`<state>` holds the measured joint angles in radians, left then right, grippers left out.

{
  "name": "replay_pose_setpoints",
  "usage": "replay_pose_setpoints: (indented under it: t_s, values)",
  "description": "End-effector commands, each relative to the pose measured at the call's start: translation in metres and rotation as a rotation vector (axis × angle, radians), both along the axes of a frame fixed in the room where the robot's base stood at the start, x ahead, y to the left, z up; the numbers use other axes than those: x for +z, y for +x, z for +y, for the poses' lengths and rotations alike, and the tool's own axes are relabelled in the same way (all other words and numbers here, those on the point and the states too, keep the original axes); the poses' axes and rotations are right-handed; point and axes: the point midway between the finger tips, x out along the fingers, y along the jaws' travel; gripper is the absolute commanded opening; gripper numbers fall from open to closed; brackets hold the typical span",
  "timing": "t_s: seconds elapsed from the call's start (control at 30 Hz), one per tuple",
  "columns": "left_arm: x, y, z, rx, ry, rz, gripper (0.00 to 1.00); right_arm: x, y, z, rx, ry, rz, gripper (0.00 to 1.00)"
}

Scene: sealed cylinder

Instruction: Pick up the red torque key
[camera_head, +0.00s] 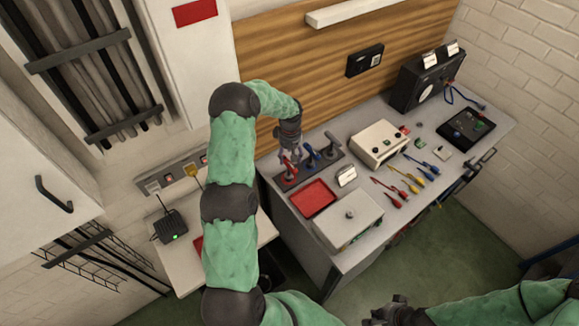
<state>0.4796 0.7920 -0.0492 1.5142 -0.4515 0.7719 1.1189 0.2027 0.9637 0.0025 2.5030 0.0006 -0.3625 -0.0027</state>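A grey rack (310,163) on the bench holds upright keys: a red torque key (290,168) at its left end, a blue key (312,155) in the middle and a dark key (332,143) at the right. My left gripper (289,157) points down at the red key from above, its fingers at the key's top. I cannot tell whether they are closed on it. The key still stands at the rack. My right gripper (378,315) is low at the bottom edge, far from the bench top and partly cut off, so its fingers are unclear.
A red tray (313,198) and a grey box (348,219) stand in front of the rack. A cream control box (379,143), red and yellow tools (404,187) and a black case (425,82) are to the right. A wooden panel (300,62) rises behind.

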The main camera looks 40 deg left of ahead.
Motion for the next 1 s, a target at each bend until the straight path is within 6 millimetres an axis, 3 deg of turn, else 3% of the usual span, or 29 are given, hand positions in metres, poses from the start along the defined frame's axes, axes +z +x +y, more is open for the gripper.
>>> replay_pose_setpoints:
  t_s: [0.43, 0.73, 0.77, 0.9, 1.0]
  values:
    - [-0.047, -0.003, -0.003, -0.001, 0.0, 0.0, 0.63, 0.015, 0.0, 0.0, 0.0, 0.0, 0.0, 0.0]
    - [-0.052, -0.003, -0.003, 0.0, 0.001, -0.001, 0.63, 0.015, 0.0, 0.0, 0.0, 0.0, 0.0, 0.0]
    - [-0.052, -0.003, -0.003, 0.0, 0.001, -0.001, 0.61, 0.015, 0.0, 0.0, 0.0, 0.0, 0.0, 0.0]
    - [-0.052, -0.003, -0.003, -0.001, 0.001, -0.001, 0.21, 0.015, 0.0, 0.0, 0.0, 0.0, 0.0, 0.0]
    - [-0.052, -0.003, -0.003, -0.001, 0.001, -0.001, 0.0, 0.015, 0.0, 0.0, 0.0, 0.0, 0.0, 0.0]
